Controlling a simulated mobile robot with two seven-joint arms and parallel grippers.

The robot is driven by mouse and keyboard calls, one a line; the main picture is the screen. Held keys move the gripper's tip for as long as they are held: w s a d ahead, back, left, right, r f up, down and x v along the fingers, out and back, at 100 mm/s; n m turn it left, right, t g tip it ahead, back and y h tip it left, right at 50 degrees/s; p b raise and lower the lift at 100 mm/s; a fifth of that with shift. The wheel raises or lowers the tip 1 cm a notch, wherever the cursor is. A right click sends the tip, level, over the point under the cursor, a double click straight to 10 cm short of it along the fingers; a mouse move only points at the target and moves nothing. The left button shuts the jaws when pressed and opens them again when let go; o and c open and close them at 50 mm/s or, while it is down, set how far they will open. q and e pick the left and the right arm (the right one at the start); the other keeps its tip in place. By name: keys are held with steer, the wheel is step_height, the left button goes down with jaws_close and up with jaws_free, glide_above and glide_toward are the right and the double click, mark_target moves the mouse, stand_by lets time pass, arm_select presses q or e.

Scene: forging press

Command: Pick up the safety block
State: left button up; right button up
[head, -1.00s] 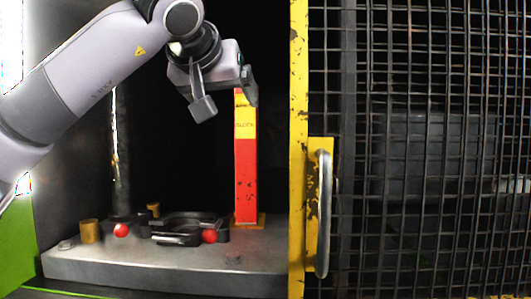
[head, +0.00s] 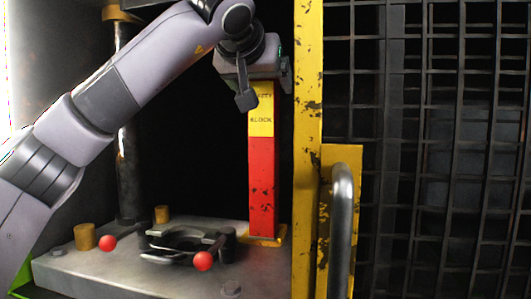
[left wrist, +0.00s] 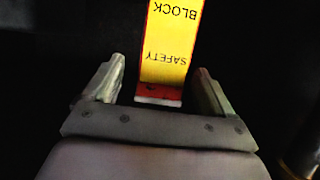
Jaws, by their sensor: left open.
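The safety block (head: 261,180) is a tall upright post, red below and yellow above with dark lettering. It stands on a yellow base on the metal press bed in the head view. Its yellow upper part (left wrist: 172,40) shows upside down in the left wrist view, with a red and whitish end between the fingers. My left gripper (head: 266,92) is at the top of the block, its fingers on either side. In the left wrist view the open left gripper (left wrist: 158,88) shows a gap beside each finger. My right gripper is not in view.
A yellow door frame (head: 308,130) with a metal handle (head: 341,225) stands close to the right of the block, with a dark mesh guard beyond. A dark column (head: 130,150) stands behind my arm.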

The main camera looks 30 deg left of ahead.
arm_select(q)
steer(key=x, duration=0.3)
steer(key=shift+w+a+f+p, duration=0.15)
steer(key=shift+w+a+p, duration=0.05)
steer(key=shift+p, duration=0.1)
steer(key=shift+c, duration=0.3)
jaws_close()
steer(key=shift+r, duration=0.2)
